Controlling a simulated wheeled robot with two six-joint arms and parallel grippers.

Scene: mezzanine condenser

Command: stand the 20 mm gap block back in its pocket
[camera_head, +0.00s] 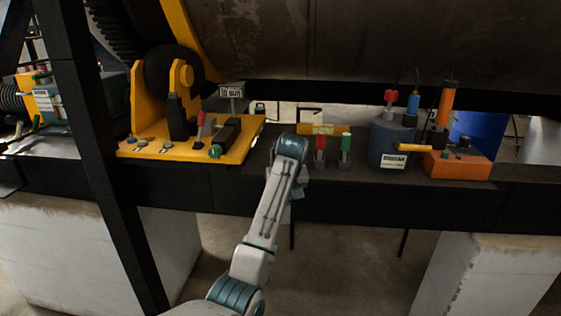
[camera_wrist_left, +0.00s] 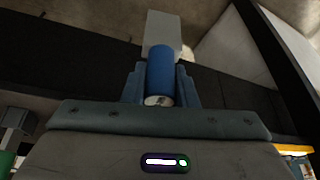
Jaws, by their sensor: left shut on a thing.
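My left gripper (camera_head: 298,188) is mostly hidden behind its own wrist in the head view. In the left wrist view my left gripper (camera_wrist_left: 160,90) is shut on the blue cylindrical handle (camera_wrist_left: 160,70) of a block; its light-grey block end (camera_wrist_left: 164,30) sticks out beyond the fingers. I cannot read a size on it. In the head view a red-handled block (camera_head: 320,144) and a green-handled block (camera_head: 346,142) stand upright on the dark beam, right of my wrist. I cannot make out an empty pocket. My right gripper is not in view.
A yellow bracket plate (camera_head: 190,150) with tools and a green-ended black part lies left of my wrist. A yellow level (camera_head: 324,129) lies behind the handled blocks. A dark-blue canister (camera_head: 388,145) and an orange box (camera_head: 458,166) stand to the right.

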